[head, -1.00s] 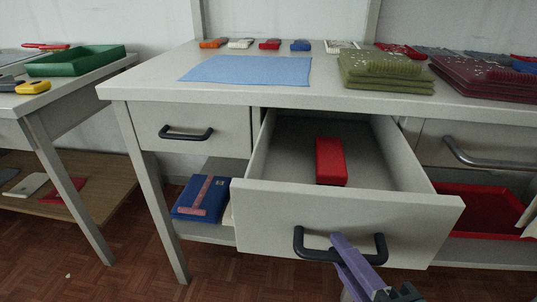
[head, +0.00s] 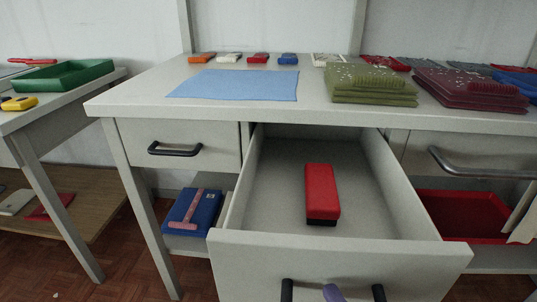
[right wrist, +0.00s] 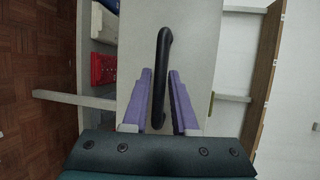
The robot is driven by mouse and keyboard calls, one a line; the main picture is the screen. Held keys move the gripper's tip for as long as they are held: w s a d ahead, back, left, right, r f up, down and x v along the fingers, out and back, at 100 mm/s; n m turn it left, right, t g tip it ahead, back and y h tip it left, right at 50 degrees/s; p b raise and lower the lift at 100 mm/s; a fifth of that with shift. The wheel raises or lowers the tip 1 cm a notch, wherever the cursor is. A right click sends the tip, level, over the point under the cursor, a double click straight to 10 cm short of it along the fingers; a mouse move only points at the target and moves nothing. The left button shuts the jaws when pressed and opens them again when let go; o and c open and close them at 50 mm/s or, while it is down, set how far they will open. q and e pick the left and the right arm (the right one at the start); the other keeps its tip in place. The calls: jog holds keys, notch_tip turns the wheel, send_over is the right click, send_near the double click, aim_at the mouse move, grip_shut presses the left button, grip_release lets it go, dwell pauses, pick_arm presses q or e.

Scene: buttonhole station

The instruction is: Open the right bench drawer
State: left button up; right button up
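The open drawer (head: 335,262) is the grey one right of a shut drawer (head: 180,138) under the bench top. It is pulled far out, and its inside shows a red box with a dark end (head: 321,193). Its black bar handle (head: 287,289) is cut off by the bottom edge of the head view. In the right wrist view, the handle (right wrist: 162,60) lies between the purple fingers of my right gripper (right wrist: 160,95). Narrow gaps show beside the bar, so the fingers look open around it. Only a purple fingertip shows in the head view. My left gripper is not in view.
On the bench top (head: 130,103) lie a blue cloth (head: 235,84), green folded stacks (head: 370,85) and maroon stacks (head: 465,92). A blue box (head: 193,212) sits on the shelf below. A side table with a green tray (head: 62,76) stands left. Red-brown floor is clear in front.

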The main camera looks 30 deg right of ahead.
jog(key=shift+o, duration=1.4)
jog(key=v, duration=1)
jog(key=shift+p, duration=0.35)
jog(key=w+a+r+n+g+y+p, duration=0.2)
jog(key=w+r+n+g+y+p, duration=0.15)
jog(key=r+n+p, duration=0.45)
jog(key=w+a+r+n+g+y+p, duration=0.2)
jog(key=w+r+n+g+y+p, duration=0.15)
jog(key=r+n+p, duration=0.5)
jog(key=s+d+r+n+g+h+p, duration=0.45)
jog(key=d+r+n+p, duration=0.2)
jog(key=r+p, duration=0.4)
notch_tip(320, 180, up, 38)
jog(key=p, duration=3.5)
jog(key=shift+s+d, duration=0.2)
jog(key=shift+d, duration=0.2)
